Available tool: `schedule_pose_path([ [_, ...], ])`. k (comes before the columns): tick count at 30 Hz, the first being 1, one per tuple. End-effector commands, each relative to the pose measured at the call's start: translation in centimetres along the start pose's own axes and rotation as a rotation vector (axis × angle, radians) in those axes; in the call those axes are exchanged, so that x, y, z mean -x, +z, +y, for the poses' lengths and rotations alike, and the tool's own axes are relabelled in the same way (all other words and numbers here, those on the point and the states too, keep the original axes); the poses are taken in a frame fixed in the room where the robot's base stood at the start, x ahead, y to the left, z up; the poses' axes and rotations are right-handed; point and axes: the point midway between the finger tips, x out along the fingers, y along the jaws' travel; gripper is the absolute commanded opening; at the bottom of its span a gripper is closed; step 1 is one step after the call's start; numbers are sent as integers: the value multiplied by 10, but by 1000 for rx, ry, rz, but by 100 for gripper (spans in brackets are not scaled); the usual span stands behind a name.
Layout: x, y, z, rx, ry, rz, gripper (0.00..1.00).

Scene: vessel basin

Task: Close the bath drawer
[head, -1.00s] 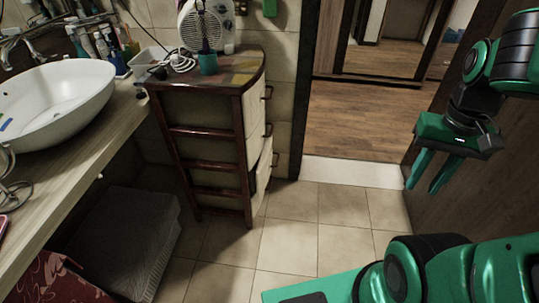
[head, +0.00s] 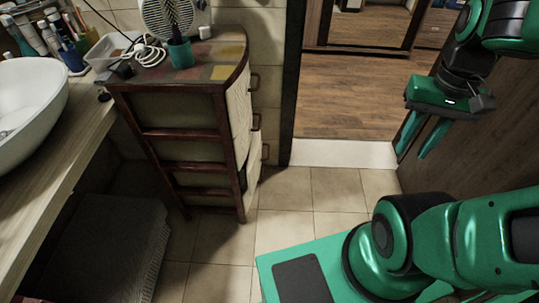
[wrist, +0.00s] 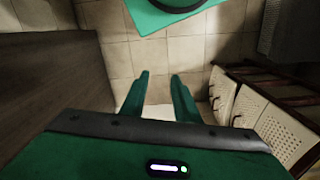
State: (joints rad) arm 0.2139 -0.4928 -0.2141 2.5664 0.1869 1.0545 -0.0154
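The bath drawer cabinet (head: 190,145) stands left of centre in the head view, with a dark red-brown frame and pale fronts facing right. Its lowest visible drawer (head: 254,170) sticks out a little, with a dark gap beside the frame. How far it is out is hard to tell. In the wrist view the pale woven drawer fronts (wrist: 281,135) and handles show at the right. My gripper (head: 409,148) hangs to the right of the cabinet, apart from it, pointing down. Its two green fingers are spread and empty, also in the wrist view (wrist: 160,80).
A fan (head: 168,15), cable and green cup (head: 180,53) stand on the cabinet top. A counter with a white basin (head: 25,110) and a grey woven box (head: 105,250) are at the left. A wooden wall is close at the right. Tiled floor (head: 285,225) is clear between cabinet and gripper.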

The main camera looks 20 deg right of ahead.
Motion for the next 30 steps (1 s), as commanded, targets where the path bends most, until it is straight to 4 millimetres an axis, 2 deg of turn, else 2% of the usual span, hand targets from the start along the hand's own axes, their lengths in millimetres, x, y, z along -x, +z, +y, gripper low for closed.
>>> schedule_pose_path([
  [3,-1,-14,-2,1,2,32,28],
  [5,-4,-25,-15,3,8,54,28],
  [14,-39,-145,-70,53,6,234,28],
  [21,-83,-231,-130,86,-46,375,28],
  [24,-104,-261,-157,96,-80,430,28],
  [30,-153,-309,-215,108,-169,530,28],
])
